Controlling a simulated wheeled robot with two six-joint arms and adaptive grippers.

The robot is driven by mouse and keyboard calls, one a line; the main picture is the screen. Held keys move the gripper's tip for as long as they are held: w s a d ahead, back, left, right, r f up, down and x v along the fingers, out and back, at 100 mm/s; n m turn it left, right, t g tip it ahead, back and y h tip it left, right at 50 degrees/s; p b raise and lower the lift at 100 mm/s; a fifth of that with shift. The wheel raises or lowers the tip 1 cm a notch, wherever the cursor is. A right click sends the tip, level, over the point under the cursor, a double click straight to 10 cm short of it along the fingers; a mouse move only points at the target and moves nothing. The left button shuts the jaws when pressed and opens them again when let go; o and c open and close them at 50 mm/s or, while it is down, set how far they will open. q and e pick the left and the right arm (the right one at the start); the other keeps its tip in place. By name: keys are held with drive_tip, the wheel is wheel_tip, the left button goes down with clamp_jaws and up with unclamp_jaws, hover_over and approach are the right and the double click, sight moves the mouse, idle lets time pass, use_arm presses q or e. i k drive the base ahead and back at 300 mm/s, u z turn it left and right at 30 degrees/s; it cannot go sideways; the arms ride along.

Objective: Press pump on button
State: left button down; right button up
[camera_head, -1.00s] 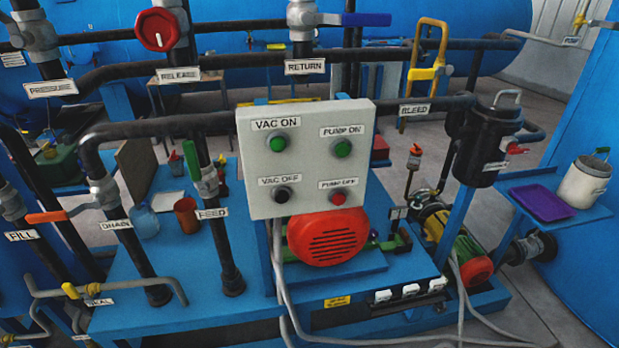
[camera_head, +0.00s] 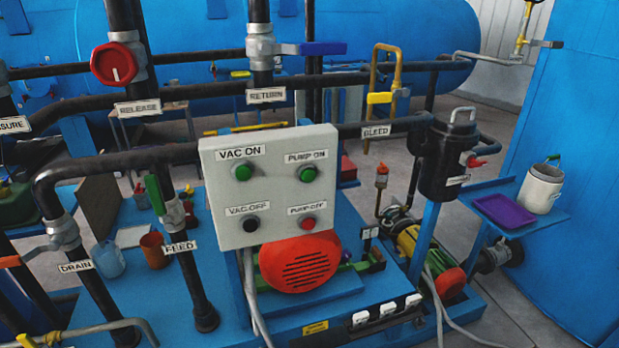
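The pump on button (camera_head: 307,174) is a green round button at the upper right of a light grey control box (camera_head: 272,215), under a "PUMP ON" label. The green vac on button (camera_head: 243,172) is at the upper left. The black vac off button (camera_head: 250,223) is below it. The red pump off button (camera_head: 307,223) is directly below the pump on button. The box faces me, slightly tilted in the picture, and nothing covers its front. Neither of my grippers is in view.
A red motor cover (camera_head: 300,262) sits just below the box. Dark pipes with a red release valve (camera_head: 115,64) and a blue return lever (camera_head: 318,48) run behind and above. A black canister (camera_head: 450,155) and a purple tray (camera_head: 504,211) are at the right. The space before the box looks clear.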

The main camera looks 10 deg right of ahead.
sight(308, 175)
drive_tip(key=k, duration=1.35)
drive_tip(key=u, duration=0.65)
drive_tip(key=i, duration=1.6)
drive_tip(key=z, duration=0.4)
